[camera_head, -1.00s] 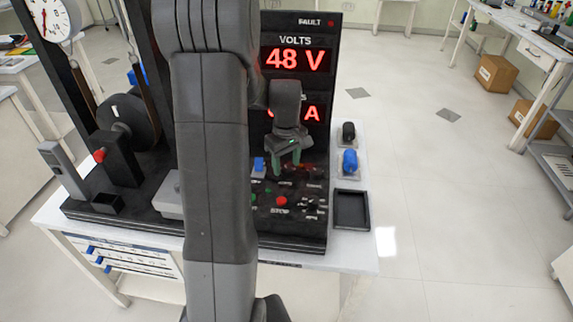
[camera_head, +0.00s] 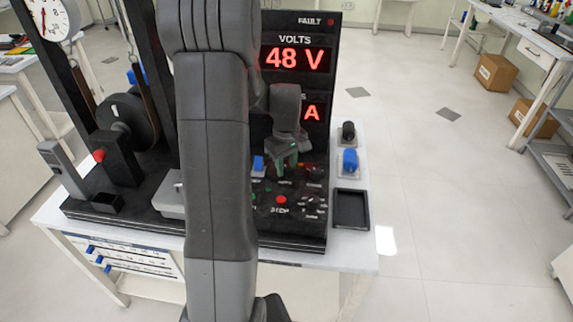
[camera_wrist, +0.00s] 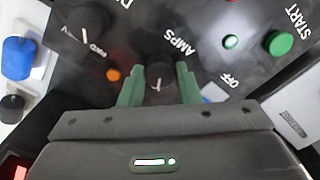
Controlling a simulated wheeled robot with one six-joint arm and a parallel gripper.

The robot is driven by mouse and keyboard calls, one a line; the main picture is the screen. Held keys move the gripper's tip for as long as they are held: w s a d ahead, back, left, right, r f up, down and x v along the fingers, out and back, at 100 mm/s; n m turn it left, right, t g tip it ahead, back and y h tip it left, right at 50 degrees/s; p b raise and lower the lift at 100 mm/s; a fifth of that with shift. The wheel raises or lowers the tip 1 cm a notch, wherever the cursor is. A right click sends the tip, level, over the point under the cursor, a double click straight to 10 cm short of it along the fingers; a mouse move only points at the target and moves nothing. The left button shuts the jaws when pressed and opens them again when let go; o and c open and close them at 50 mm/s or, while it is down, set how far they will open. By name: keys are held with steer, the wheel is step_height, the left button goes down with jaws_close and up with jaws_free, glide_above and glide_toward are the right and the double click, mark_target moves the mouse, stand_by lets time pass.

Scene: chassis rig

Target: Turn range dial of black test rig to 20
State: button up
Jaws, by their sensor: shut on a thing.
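The black test rig (camera_head: 270,220) stands on a white table, with dials and buttons on its low front panel. In the wrist view a small black knob with a pale pointer line (camera_wrist: 160,72) sits between my green fingers, beside the word AMPS. My gripper (camera_wrist: 160,88) is shut on this knob; in the head view my gripper (camera_head: 284,165) is down at the panel. A second black dial (camera_wrist: 88,20) with a white pointer and scale marks is at upper left in the wrist view. I cannot read which one is labelled range, nor a 20.
A red 48 V display (camera_head: 295,59) stands above the panel; my arm partly hides the amps display (camera_head: 312,112). A red stop button (camera_head: 281,199) and a green START button (camera_wrist: 279,42) are close by. A black tray (camera_head: 351,208) lies at right.

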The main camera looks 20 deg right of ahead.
mark_target(287, 168)
steer(key=shift+m, duration=0.3)
steer(key=m, duration=0.5)
steer(key=shift+m, duration=0.3)
steer(key=m, duration=0.5)
steer(key=shift+b, duration=0.3)
steer(key=shift+m, duration=0.3)
steer(key=o, duration=1)
steer(key=shift+r, duration=0.1)
step_height(287, 168, up, 14)
steer(key=shift+f, duration=0.15)
steer(key=shift+f, duration=0.15)
